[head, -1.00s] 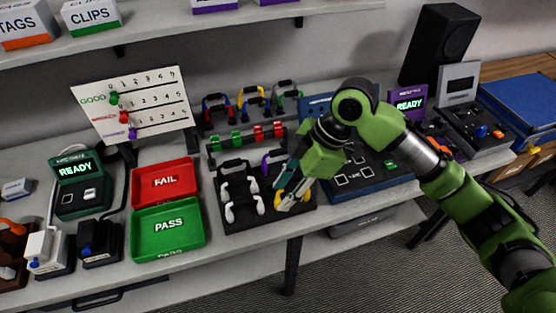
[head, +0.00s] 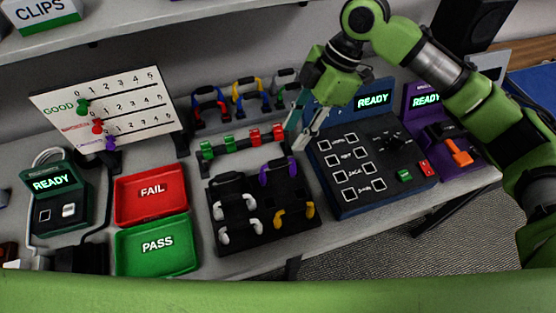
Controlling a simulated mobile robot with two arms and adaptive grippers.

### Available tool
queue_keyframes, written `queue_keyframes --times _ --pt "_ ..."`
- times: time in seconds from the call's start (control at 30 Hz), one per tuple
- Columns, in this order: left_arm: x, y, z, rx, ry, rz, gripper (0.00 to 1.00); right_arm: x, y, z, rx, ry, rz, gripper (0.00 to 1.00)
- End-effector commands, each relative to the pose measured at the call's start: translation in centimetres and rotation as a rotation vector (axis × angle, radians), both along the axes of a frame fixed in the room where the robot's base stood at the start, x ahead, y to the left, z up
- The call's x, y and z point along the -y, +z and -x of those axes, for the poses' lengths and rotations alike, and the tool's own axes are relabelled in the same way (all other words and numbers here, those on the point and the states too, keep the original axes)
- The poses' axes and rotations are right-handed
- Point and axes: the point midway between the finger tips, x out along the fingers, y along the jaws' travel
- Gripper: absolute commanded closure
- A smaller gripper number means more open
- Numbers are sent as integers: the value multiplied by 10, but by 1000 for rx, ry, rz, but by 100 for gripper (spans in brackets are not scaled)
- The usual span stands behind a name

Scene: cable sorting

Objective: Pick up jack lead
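Several short leads lie on a dark tray (head: 262,246): white leads (head: 238,205), a purple lead (head: 279,170) and a yellow lead (head: 294,212). A black lead (head: 229,180) shows at the tray's back left. I cannot tell by sight which one is the jack lead. My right gripper (head: 297,146) hangs point down behind the tray, at the right end of the red-and-green rack, apart from the leads on the tray. Its fingers are seen nearly edge-on, so their opening is unclear, and no lead shows between them. My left gripper is out of view.
A blue tester (head: 345,200) stands right of the tray, a purple tester (head: 450,160) beyond it. Red FAIL (head: 151,208) and green PASS (head: 157,263) trays are left. Behind are the red-and-green rack (head: 243,143), coloured leads (head: 247,92) and a score board (head: 140,100).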

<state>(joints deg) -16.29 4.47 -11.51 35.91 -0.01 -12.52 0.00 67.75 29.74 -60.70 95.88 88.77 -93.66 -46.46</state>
Motion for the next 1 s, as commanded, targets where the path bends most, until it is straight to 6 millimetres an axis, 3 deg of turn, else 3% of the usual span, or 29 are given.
queue_keyframes --times 0.3,0.53,0.7,1.0 --pt "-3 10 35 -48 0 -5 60 -21 -51 8 -1 3 0 68" --pt "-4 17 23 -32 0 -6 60 -26 -66 9 -2 1 1 68" --pt "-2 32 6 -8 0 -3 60 -35 -91 9 -2 1 1 68" --pt "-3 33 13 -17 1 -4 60 -41 -110 11 2 1 1 68"
